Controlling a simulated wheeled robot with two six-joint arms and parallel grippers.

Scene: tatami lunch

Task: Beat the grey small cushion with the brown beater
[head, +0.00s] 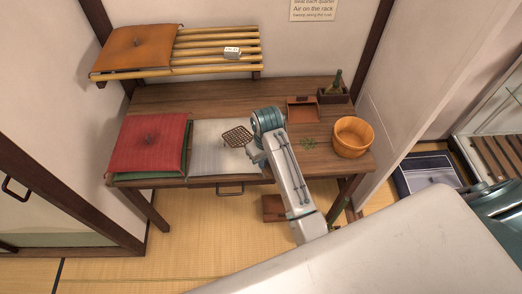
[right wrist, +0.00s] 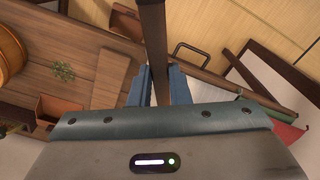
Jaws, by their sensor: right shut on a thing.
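The grey small cushion (head: 215,160) lies flat on the table, between the red cushion and my right arm. My right gripper (head: 256,151) is shut on the brown beater (head: 237,136). The beater's lattice head shows over the far right part of the grey cushion; I cannot tell whether it touches. In the right wrist view, the beater's dark handle (right wrist: 154,45) runs between the blue fingers of the gripper (right wrist: 160,88). The beater's head is out of that view. My left gripper is not in view.
A red cushion (head: 150,142) lies on a green one (head: 150,177) at the table's left. An orange cushion (head: 137,47) and a small tag (head: 232,52) are on the slatted rack (head: 215,68). A wooden tub (head: 352,137), dustpan-like tray (head: 302,109) and bottle box (head: 333,95) stand at right.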

